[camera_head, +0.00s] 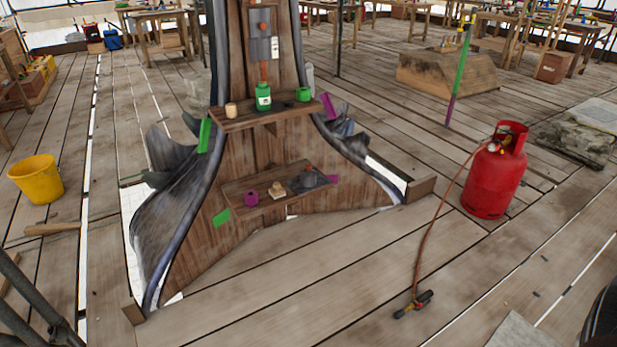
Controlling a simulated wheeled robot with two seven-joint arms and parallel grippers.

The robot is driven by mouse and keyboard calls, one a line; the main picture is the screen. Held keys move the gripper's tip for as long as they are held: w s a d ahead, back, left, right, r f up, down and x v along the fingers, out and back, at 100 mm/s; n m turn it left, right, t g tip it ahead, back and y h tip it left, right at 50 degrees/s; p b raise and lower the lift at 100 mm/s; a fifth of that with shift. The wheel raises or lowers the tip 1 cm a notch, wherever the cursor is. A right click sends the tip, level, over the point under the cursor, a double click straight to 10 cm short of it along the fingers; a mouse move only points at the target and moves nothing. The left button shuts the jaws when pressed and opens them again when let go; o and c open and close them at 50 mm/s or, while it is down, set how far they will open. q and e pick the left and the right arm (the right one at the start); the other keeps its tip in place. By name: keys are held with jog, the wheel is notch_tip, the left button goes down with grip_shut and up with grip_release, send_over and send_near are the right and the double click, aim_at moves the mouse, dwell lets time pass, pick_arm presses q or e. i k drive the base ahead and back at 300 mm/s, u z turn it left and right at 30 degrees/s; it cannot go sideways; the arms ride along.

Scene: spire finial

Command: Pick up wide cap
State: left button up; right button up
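I cannot tell for certain which piece is the wide cap. Small round pieces stand on two wooden shelves of the tapering spire. The upper shelf (275,115) holds a beige cylinder (231,110), a green bottle (264,97) and a short, wide green piece (303,94). The lower shelf (236,191) holds a purple ring-like piece (251,197), a small beige stepped piece (277,190) and a dark grey item (308,181) with an orange top. Neither of my grippers is in view.
A red gas cylinder (495,172) stands at right, its hose running to a torch (413,304) on the planks. A yellow bucket (37,179) and a mallet (55,228) are at left. Bare planks lie in front of the spire. A wooden block (447,74) is behind.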

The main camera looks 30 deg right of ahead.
aim_at(307, 176)
jog(key=z, duration=0.35)
jog(key=i, duration=0.6)
jog(key=z, duration=0.4)
jog(key=i, duration=1.95)
jog(key=u, duration=0.1)
